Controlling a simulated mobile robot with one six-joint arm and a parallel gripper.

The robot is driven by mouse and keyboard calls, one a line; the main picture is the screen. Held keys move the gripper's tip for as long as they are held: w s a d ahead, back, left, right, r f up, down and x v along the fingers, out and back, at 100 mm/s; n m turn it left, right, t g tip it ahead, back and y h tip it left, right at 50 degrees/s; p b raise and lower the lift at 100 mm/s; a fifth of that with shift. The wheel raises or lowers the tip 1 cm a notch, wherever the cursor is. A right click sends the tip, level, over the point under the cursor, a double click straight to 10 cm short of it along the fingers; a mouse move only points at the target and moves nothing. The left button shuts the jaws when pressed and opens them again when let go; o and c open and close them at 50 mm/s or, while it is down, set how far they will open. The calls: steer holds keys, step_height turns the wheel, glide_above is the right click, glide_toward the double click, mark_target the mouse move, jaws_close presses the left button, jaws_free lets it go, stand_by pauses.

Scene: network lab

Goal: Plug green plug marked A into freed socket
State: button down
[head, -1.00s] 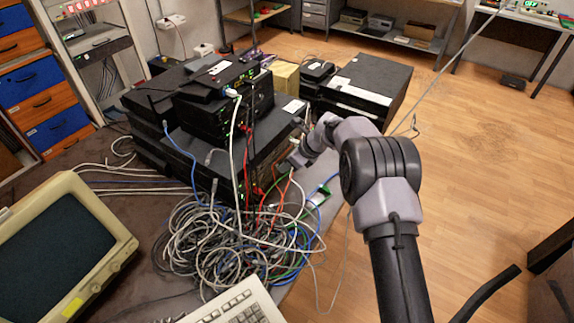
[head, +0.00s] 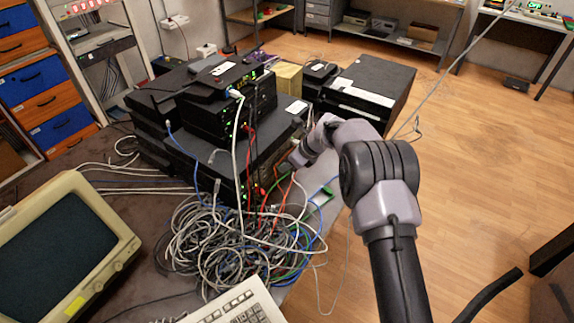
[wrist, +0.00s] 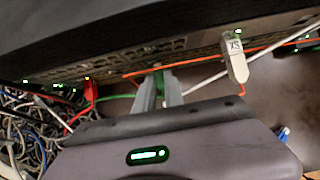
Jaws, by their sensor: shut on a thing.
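My gripper (wrist: 160,95) is shut on a green plug (wrist: 159,77) in the wrist view. Its fingers hide most of the plug, and no letter is readable on it. A green cable (wrist: 118,97) runs off to the left from the fingers. The plug's front is close to the port panel (wrist: 195,52) of a black device; I cannot tell whether it is inside a socket. In the head view my gripper (head: 294,161) is at the right front side of the device stack (head: 190,158), and the plug cannot be made out.
A pale plug marked XS (wrist: 236,62) sits on the panel right of my gripper, and a red plug (wrist: 90,92) to the left. An orange cable (wrist: 200,58) crosses just above the fingers. A large cable tangle (head: 235,235) lies in front of the stack.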

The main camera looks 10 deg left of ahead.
steer(key=shift+w+a, duration=0.1)
steer(key=shift+a, duration=0.2)
steer(key=c, duration=1.3)
jaws_free()
steer(key=shift+c, duration=0.2)
steer(key=p+v, duration=0.5)
steer(key=v, duration=1.2)
steer(key=shift+r, duration=0.2)
steer(key=shift+d, duration=0.1)
